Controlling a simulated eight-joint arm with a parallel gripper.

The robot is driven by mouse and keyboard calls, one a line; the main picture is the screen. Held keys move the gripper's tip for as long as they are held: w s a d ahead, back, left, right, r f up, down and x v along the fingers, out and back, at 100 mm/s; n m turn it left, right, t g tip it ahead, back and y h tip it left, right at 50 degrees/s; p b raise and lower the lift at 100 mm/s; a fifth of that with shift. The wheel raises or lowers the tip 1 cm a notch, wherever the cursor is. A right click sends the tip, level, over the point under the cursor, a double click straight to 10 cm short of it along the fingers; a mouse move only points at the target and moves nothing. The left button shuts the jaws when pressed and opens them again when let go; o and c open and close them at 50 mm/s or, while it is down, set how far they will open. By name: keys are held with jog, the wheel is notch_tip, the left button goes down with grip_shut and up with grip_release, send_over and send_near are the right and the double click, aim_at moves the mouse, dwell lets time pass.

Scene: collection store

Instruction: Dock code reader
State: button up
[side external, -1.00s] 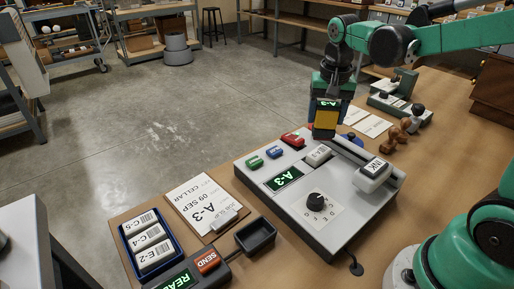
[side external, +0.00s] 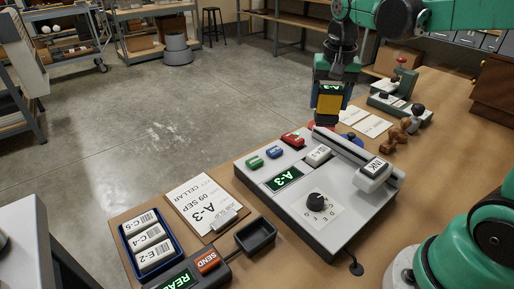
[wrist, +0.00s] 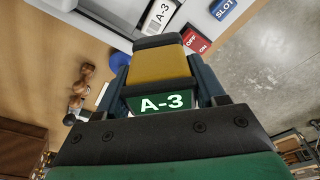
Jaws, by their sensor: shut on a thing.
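My gripper (side external: 329,98) is shut on the code reader (side external: 328,107), a yellow and black device, and holds it in the air above the far end of the grey console. In the wrist view the reader (wrist: 160,68) sits between the two dark blue fingers, and its green screen reads A-3. An empty dark cradle (side external: 256,236) lies at the table's front, beside a dark unit with a red SEND button (side external: 207,261) and a lit green display (side external: 180,281). A white labelled block (side external: 318,155) sits on the console (side external: 345,226); its label reads A-3 in the wrist view.
The console carries a green A-3 display (side external: 284,180), coloured buttons, a knob (side external: 316,202) and a raised INK arm (side external: 374,170). A clipboard (side external: 205,203) and a blue tray (side external: 127,234) of labelled blocks lie left.

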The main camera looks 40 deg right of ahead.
jog(key=s+a+f+n, duration=0.2)
jog(key=a+n, duration=0.1)
jog(key=a, duration=0.5)
jog(key=s+a+f+n+y, duration=0.1)
jog(key=s+a+f+n, duration=0.15)
jog(key=a, duration=0.45)
jog(key=s+a+f+n, duration=0.1)
jog(key=a+n, duration=0.3)
jog(key=a, duration=0.4)
jog(key=shift+m, duration=0.25)
jog(key=shift+d+f, duration=0.2)
jog(key=shift+f, duration=2.55)
jog(key=shift+f, duration=0.6)
jog(key=o, duration=0.7)
jog(key=shift+s+r, duration=0.25)
jog(key=shift+r, duration=1.6)
jog(key=shift+s+r, duration=0.2)
jog(key=shift+r, duration=1.6)
jog(key=shift+s+r, duration=0.25)
jog(key=shift+r, duration=1.6)
